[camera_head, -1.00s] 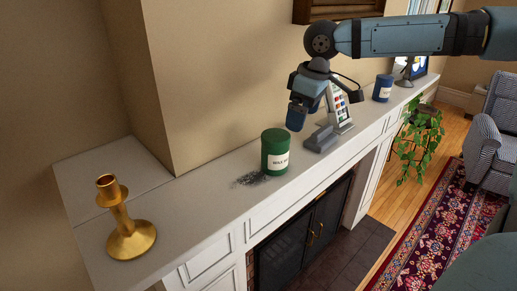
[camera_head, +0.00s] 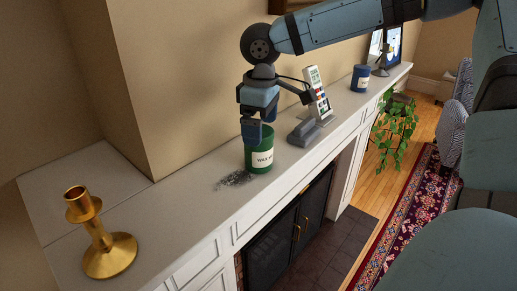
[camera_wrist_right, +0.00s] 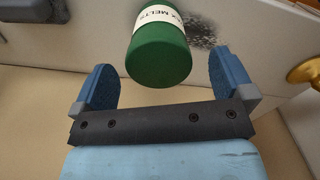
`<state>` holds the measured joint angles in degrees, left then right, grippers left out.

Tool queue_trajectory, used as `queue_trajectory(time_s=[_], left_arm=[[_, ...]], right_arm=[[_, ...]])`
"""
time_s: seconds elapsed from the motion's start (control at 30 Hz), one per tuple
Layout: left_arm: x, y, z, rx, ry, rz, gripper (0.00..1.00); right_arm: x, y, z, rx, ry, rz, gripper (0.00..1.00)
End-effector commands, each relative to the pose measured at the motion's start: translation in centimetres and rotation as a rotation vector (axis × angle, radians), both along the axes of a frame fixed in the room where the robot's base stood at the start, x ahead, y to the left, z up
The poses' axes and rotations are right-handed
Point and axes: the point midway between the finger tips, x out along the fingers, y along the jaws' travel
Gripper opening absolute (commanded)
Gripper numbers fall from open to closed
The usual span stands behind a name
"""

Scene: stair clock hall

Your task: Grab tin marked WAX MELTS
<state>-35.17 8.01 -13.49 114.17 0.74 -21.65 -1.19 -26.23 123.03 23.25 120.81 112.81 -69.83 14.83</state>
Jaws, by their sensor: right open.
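The green tin (camera_head: 260,152) with a white label stands upright on the mantel shelf (camera_head: 193,196). Its label reads "WAX M..." in the head view, and "MELTS" shows on the tin in the right wrist view (camera_wrist_right: 158,55). I see no contact. My left gripper is out of view.
A dark speckled patch (camera_head: 236,180) lies beside the tin. A brass candlestick (camera_head: 104,240) stands at the near left. A remote in a grey cradle (camera_head: 307,130) and a blue tin (camera_head: 360,78) stand farther right. The wall rises close behind.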

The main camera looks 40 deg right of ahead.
Motion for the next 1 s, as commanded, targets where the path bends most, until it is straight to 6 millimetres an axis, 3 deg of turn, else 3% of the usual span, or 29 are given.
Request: queue_trajectory(time_s=[0.3,0.6,0.87,1.0], left_arm=[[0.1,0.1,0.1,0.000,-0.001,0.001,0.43],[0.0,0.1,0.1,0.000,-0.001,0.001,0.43],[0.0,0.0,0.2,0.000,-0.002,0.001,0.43],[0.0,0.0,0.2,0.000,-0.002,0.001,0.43]], right_arm=[[0.5,0.0,-4.4,-0.001,0.004,0.000,1.00],[0.5,0.0,-4.9,0.000,0.000,0.000,1.00],[0.5,0.0,-4.9,0.000,0.000,0.000,0.42],[0.5,0.0,-4.8,0.000,0.000,0.001,0.41]])
